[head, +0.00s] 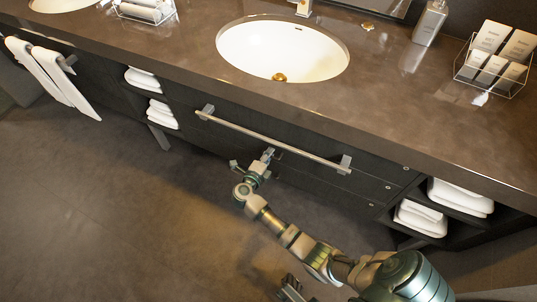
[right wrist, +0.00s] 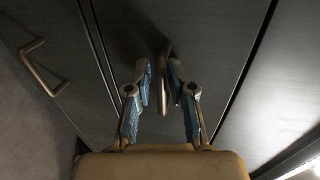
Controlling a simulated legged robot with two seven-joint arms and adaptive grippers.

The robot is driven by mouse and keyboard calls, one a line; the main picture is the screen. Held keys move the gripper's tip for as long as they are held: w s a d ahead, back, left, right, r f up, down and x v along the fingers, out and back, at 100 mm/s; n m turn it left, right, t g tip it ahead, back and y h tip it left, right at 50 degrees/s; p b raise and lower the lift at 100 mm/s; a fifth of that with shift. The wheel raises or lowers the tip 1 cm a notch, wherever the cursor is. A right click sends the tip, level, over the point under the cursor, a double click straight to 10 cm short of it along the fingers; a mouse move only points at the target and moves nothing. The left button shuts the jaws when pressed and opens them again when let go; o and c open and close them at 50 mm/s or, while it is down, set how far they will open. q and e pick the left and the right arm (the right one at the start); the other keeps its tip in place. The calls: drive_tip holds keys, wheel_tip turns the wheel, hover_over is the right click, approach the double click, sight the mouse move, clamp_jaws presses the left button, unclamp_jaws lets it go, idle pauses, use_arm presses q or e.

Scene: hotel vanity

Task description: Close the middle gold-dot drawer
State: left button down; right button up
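The vanity's dark drawer fronts (head: 335,182) lie below the long metal bar, with small round dots near their right ends. The middle dot (head: 388,187) looks pale; its gold colour cannot be made out. My right gripper (head: 257,160) is at the lower drawer fronts, under the bar. In the right wrist view, its two blue-padded fingers (right wrist: 161,76) stand apart on either side of a slim drawer handle (right wrist: 164,92), with gaps visible. How far that drawer stands out is unclear. What seems to be my left gripper (head: 290,289) shows partly at the bottom edge.
The metal bar (head: 270,139) juts out just above my right gripper. Another handle (right wrist: 42,68) shows at left in the wrist view. Open shelves with folded white towels (head: 420,217) flank the drawers. The countertop (head: 400,105) overhangs; the floor in front is clear.

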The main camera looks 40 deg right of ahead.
drive_tip(key=shift+s+a, duration=0.1)
drive_tip(key=shift+a, duration=0.15)
drive_tip(key=v, duration=1.1)
drive_tip(key=shift+a, duration=0.2)
drive_tip(key=shift+s, duration=0.1)
